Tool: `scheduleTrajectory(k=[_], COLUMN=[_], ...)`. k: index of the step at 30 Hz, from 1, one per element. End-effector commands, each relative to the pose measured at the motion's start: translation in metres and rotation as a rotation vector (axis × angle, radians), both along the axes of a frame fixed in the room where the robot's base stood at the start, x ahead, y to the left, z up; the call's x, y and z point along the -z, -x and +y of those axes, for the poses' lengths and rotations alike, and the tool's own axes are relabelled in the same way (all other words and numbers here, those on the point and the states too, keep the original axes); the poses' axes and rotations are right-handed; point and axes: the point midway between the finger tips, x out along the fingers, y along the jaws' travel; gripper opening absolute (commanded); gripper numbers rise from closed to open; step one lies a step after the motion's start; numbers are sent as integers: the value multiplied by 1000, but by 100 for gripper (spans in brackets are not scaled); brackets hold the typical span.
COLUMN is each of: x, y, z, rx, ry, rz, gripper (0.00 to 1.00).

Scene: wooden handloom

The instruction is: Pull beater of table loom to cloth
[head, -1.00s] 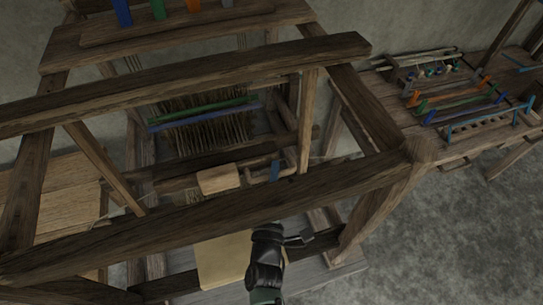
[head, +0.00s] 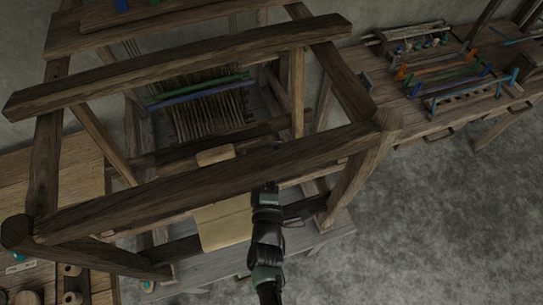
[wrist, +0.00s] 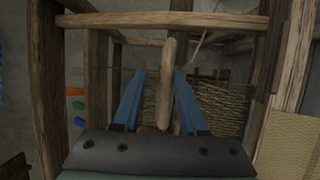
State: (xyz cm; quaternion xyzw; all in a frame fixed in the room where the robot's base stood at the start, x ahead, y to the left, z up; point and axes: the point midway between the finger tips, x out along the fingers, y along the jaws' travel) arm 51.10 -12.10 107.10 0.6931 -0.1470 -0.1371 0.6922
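The wooden table loom (head: 190,185) fills the left and middle of the head view. Its warp threads (head: 205,115) hang below a green and a blue bar. A pale wooden block (head: 215,155), perhaps part of the beater, shows behind the front top beam. Tan cloth (head: 225,225) lies low at the front. In the wrist view my gripper (wrist: 160,72) is open, its two blue fingers either side of an upright wooden bar (wrist: 168,75), with a gap at the left finger. I cannot tell whether the right finger touches it. The front beam mostly hides my fingers in the head view.
The loom's thick front top beam (head: 210,180) crosses close to my arm. A side bench (head: 440,105) with coloured tools stands at the right. Another table (head: 75,240) is at the left. Grey floor (head: 440,220) is open at the lower right.

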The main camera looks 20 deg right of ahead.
Motion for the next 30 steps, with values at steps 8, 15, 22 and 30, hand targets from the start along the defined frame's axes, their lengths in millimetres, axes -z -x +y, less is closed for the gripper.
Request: scheduleTrajectory(k=[8, 15, 22, 30], x=[-4, -2, 2, 5], y=[-2, 9, 45, 90], z=[-1, 4, 20, 39], rx=[1, 0, 0, 1], ry=[4, 2, 2, 0], rz=[-8, -7, -1, 3], gripper=[32, 32, 32, 32])
